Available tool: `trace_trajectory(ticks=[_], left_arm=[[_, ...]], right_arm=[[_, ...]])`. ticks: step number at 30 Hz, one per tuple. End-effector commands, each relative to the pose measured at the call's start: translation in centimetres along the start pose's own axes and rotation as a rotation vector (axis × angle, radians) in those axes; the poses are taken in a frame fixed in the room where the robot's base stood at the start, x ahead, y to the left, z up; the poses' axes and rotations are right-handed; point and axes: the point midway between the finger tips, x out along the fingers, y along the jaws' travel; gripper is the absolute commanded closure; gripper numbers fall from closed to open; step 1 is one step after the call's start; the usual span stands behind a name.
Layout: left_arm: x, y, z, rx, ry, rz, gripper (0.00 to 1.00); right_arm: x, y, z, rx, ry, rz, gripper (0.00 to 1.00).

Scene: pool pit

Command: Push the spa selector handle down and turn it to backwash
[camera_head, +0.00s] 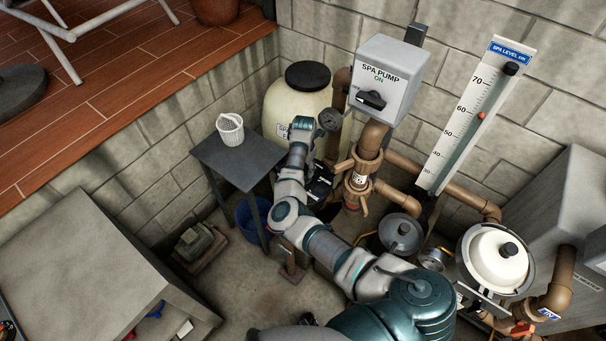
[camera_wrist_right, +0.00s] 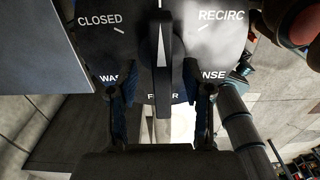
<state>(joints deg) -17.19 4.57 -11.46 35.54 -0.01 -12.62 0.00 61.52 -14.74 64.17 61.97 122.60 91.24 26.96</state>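In the right wrist view the selector handle (camera_wrist_right: 163,60) is a dark bar on a grey dial face (camera_wrist_right: 215,45) marked CLOSED and RECIRC, with other labels partly covered. The bar's near end lies over the partly hidden label at the bottom, probably FILTER. A BACKWASH label does not show. My right gripper (camera_wrist_right: 162,92) is open, one finger on each side of the bar, with visible gaps. In the head view my right gripper (camera_head: 321,186) is low in front of the cream spa tank (camera_head: 283,101); my arm hides the selector. My left gripper is not in view.
Brown pipes with a valve (camera_head: 358,180) stand right of my right gripper. A grey SPA PUMP box (camera_head: 387,75) is above. A small dark table (camera_head: 238,160) with a white basket (camera_head: 230,129) stands left. A white-lidded vessel (camera_head: 497,255) is at right.

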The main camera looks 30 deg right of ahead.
Motion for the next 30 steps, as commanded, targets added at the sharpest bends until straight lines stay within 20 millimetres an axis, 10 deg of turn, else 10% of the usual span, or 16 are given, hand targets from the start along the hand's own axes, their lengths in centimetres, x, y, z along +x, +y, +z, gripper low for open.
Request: trace_trajectory(ticks=[11, 30], left_arm=[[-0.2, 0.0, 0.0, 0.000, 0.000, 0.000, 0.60], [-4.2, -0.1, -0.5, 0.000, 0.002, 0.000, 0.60]], right_arm=[[-0.3, 0.0, 0.0, 0.001, 0.000, 0.000, 0.50], [-7.1, 0.0, 0.0, 0.001, 0.000, -0.001, 0.50]])
